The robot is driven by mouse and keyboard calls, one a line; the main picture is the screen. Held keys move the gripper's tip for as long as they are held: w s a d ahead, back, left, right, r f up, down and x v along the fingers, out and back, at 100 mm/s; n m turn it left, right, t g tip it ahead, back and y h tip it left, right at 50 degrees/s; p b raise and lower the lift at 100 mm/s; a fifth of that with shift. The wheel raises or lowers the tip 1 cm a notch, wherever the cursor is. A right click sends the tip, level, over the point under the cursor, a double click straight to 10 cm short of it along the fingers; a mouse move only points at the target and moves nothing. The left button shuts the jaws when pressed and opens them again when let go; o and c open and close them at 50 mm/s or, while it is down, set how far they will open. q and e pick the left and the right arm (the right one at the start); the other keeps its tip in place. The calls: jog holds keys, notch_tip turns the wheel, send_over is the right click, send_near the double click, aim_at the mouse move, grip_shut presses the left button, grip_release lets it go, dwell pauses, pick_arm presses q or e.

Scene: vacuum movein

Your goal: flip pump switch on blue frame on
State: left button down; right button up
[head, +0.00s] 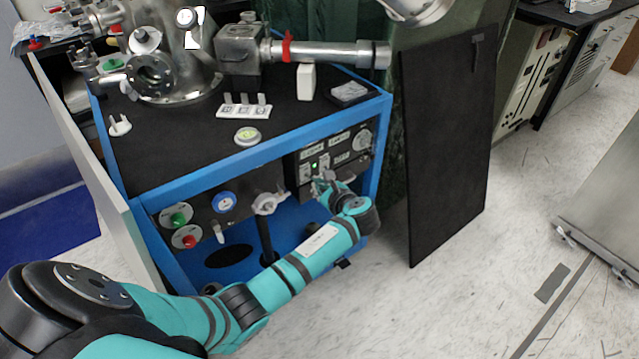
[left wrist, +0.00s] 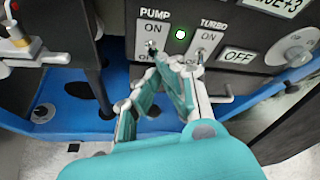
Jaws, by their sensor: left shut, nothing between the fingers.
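The blue frame (head: 250,167) holds a black control panel (head: 345,140) at its right front. In the left wrist view the panel carries a small metal PUMP switch (left wrist: 151,47) between ON and OFF labels; its exact tilt is hard to tell. A green lamp (left wrist: 180,34) glows to its right. The TURBO switch (left wrist: 201,57) is further right, close by my fingers. My left gripper (head: 321,180) is at the panel's lower left. In the left wrist view its shut, empty fingertips (left wrist: 177,62) are just below the lamp, right of and slightly below the PUMP switch. My right gripper is out of view.
A lower panel with a green button (head: 178,219), a red button (head: 190,241) and a silver valve handle (head: 268,203) is left of the gripper. A tall black board (head: 446,145) stands right of the frame.

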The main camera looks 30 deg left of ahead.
pick_arm(q)
jog(key=shift+w+a+r, duration=0.1)
jog(key=shift+w+r, duration=0.05)
jog(key=shift+r, duration=0.2)
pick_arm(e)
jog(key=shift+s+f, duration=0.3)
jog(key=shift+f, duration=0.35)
pick_arm(q)
jog(key=v, duration=1.2)
jog(key=shift+f, duration=0.3)
